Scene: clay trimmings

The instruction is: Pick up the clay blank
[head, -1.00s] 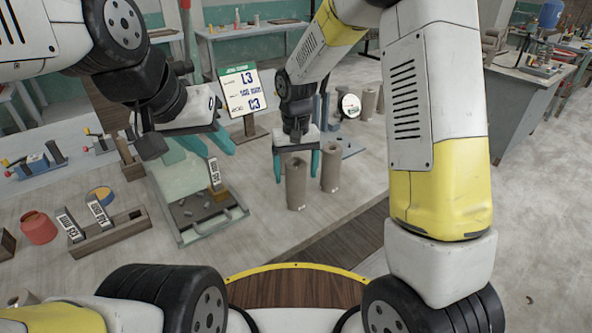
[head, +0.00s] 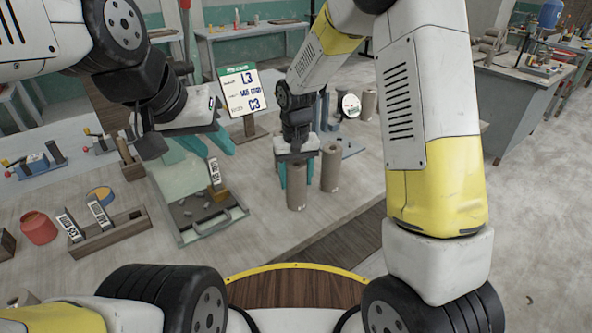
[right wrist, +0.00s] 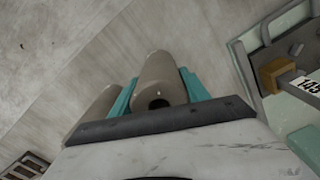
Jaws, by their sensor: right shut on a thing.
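The clay blank (head: 297,186) is a grey-brown upright cylinder on the table, with a dark hole in its top in the right wrist view (right wrist: 158,88). My right gripper (head: 296,174) is around its upper part, with one teal finger on each side, shut on it. The blank's base still appears to be at the table. A second similar cylinder (head: 330,168) stands just to the right, close to the right finger. My left gripper (head: 208,147) is empty, its teal fingers apart above the pale green tray board.
A tray (head: 238,212) with clay scraps and a label block lies left of the blank. A sign (head: 240,92) stands behind it. More cylinders (head: 369,104) stand at the back right.

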